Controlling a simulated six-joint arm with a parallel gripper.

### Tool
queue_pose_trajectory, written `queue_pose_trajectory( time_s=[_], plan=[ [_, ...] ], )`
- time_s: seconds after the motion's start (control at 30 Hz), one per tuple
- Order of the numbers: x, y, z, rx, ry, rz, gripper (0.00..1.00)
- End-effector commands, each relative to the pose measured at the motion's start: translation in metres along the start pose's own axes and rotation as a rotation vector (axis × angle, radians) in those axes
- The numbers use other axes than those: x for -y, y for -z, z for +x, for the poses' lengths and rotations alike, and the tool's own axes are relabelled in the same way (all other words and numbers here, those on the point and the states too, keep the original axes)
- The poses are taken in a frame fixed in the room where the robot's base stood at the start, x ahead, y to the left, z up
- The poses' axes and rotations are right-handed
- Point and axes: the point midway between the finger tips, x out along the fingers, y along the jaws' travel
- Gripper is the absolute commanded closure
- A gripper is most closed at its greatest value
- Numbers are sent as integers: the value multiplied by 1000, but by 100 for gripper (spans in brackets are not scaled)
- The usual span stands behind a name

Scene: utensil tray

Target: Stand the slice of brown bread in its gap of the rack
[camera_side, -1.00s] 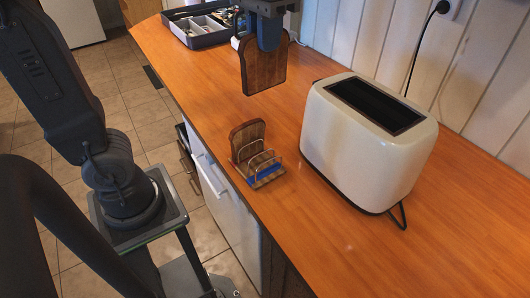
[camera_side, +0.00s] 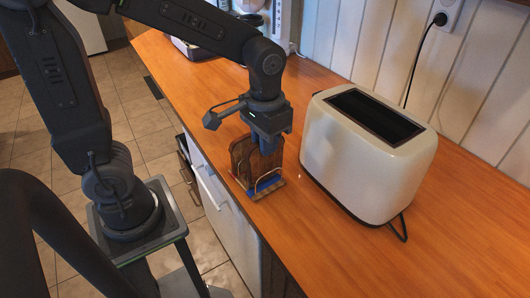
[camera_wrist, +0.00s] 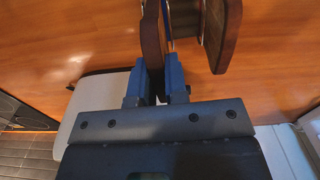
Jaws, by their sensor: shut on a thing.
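My gripper (camera_side: 268,146) is low over the wire rack (camera_side: 266,187), with its fingers pointing down. It is shut on a slice of brown bread (camera_wrist: 152,38), whose edge shows between the blue fingers (camera_wrist: 158,84) in the wrist view. In the side view the held slice is at the rack, partly hidden by the fingers and wires; I cannot tell whether it rests on the rack's base. Another brown slice (camera_side: 240,150) stands in the rack on the left; it also shows to the right of the held slice in the wrist view (camera_wrist: 224,38).
A cream toaster (camera_side: 360,150) stands close to the right of the rack. The rack is near the counter's front left edge. The wooden counter (camera_side: 470,220) is clear at the lower right. A dark tray (camera_side: 197,48) is at the back, partly behind my arm.

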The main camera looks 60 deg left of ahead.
Motion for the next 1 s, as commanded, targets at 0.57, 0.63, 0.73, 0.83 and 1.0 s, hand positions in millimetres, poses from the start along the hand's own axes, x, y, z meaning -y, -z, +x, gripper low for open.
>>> queue_pose_trajectory(
  time_s=[0.57,0.63,0.73,0.83,1.0],
  plan=[
    [0,0,31,2,0,0,94],
    [0,0,32,1,0,0,84],
    [0,0,32,1,0,0,75],
    [0,0,32,1,0,0,65],
    [0,0,32,1,0,0,61]
  ],
)
